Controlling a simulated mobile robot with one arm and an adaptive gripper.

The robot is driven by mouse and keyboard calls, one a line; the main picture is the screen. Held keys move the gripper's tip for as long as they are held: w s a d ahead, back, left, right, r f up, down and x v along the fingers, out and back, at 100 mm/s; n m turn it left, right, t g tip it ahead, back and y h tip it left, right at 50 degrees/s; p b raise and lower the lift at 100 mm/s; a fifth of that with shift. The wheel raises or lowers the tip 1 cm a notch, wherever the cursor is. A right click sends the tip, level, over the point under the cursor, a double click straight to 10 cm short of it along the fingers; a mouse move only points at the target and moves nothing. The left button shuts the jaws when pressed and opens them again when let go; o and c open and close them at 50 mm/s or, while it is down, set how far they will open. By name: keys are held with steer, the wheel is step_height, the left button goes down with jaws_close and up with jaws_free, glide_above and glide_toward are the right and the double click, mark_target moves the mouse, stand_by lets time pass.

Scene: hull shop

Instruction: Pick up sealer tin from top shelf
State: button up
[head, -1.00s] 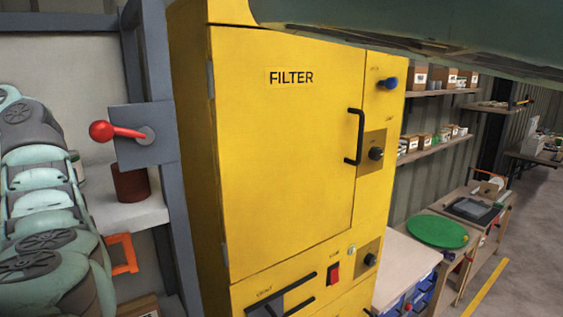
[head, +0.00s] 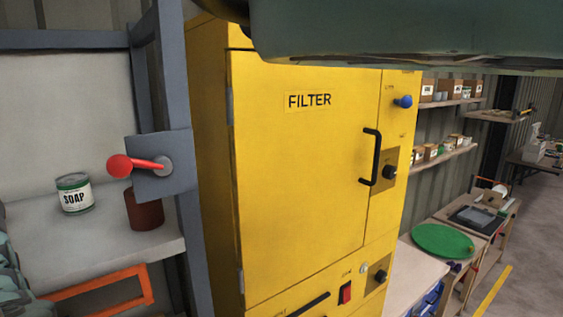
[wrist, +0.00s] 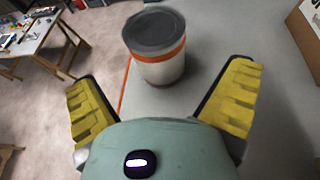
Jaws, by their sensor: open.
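In the wrist view a white tin (wrist: 160,68) with a dark grey lid and an orange band stands upright on a grey surface (wrist: 218,45). No lettering shows on it, so I cannot tell if it is the sealer tin. My gripper (wrist: 160,80) is open, with one yellow-padded finger on either side of the picture and the tin ahead, between them and a little beyond. It appears apart from both fingers. The head view does not show my gripper or this tin.
In the head view a soap tin (head: 74,194) and a brown-red container (head: 143,210) stand on a shelf (head: 90,250). A red-knobbed lever (head: 135,166) sticks out by the yellow filter cabinet (head: 300,170). A cardboard box (wrist: 305,35) is at the wrist view's upper right.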

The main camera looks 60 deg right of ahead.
steer(key=shift+a+f+p, duration=0.1)
steer(key=shift+a+p, duration=0.65)
steer(key=shift+p, duration=0.2)
steer(key=p+x, duration=0.2)
steer(key=p, duration=0.1)
steer(key=shift+a+f, duration=0.25)
steer(key=shift+a, duration=0.1)
steer(key=shift+w+a+f, duration=0.2)
steer(key=shift+a+f, duration=0.3)
steer(key=shift+a, duration=0.05)
steer(key=shift+d, duration=0.1)
steer(key=c, duration=1.3)
steer(key=shift+c, duration=0.5)
steer(key=shift+r+p, duration=0.1)
steer(key=shift+p, duration=0.25)
